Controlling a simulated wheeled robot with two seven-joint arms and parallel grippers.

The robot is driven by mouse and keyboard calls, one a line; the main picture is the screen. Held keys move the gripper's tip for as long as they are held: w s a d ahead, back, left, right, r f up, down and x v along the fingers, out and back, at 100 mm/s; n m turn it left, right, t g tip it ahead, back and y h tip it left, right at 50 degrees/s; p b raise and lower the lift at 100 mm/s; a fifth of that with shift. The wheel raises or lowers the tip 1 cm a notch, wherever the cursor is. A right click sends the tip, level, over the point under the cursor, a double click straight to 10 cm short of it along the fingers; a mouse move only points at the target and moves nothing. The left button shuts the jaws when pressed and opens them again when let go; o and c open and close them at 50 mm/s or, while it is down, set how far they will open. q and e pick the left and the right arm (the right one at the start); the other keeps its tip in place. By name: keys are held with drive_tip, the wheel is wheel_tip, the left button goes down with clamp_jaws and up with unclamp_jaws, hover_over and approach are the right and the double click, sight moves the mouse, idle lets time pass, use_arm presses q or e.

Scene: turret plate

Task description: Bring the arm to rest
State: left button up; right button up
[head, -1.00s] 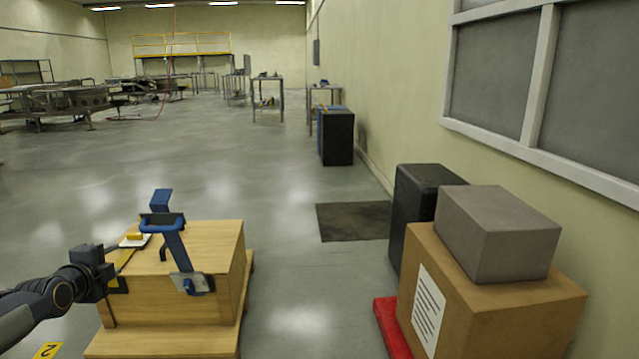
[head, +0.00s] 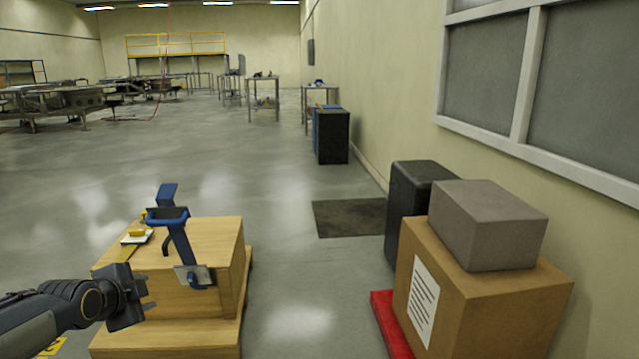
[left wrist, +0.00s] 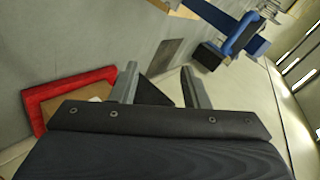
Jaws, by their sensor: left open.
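My left gripper (head: 148,296) is at the lower left in the head view, in front of the left side of a wooden crate (head: 215,252). Its jaws are open with nothing between them; the two fingers (left wrist: 160,85) stand apart in the left wrist view. A blue clamp-like fixture (head: 178,238) with a metal plate is on the crate, apart from the gripper. It also shows at the top of the left wrist view (left wrist: 240,35). My right gripper is not in view.
A yellow piece with a white pad (head: 136,237) lies on the crate's left side. To the right, a cardboard box (head: 470,300) carries a grey box (head: 487,225), beside a red base (head: 388,318) and a black case (head: 405,205). Floor between crate and boxes is clear.

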use_arm(q)
drive_tip(key=s+d+f+n+g+h, duration=0.25)
drive_tip(key=s+d+n, duration=0.25)
drive_tip(key=s, duration=0.6)
drive_tip(key=s+d+f+n+g+h, duration=0.1)
drive_tip(key=s+d+f+n, duration=0.3)
drive_tip(key=s, duration=0.6)
drive_tip(key=s+d+f+n+g+h, duration=0.1)
drive_tip(key=s+d+n+g, duration=0.1)
drive_tip(key=s+d+n, duration=0.65)
wheel_tip(320, 180, up, 35)
drive_tip(key=s+a+m+p, duration=0.1)
drive_tip(key=a+m+p, duration=0.1)
drive_tip(key=p, duration=3.3)
drive_tip(key=shift+s+a+m, duration=0.25)
drive_tip(key=shift+m, duration=0.1)
drive_tip(key=shift+f, duration=0.1)
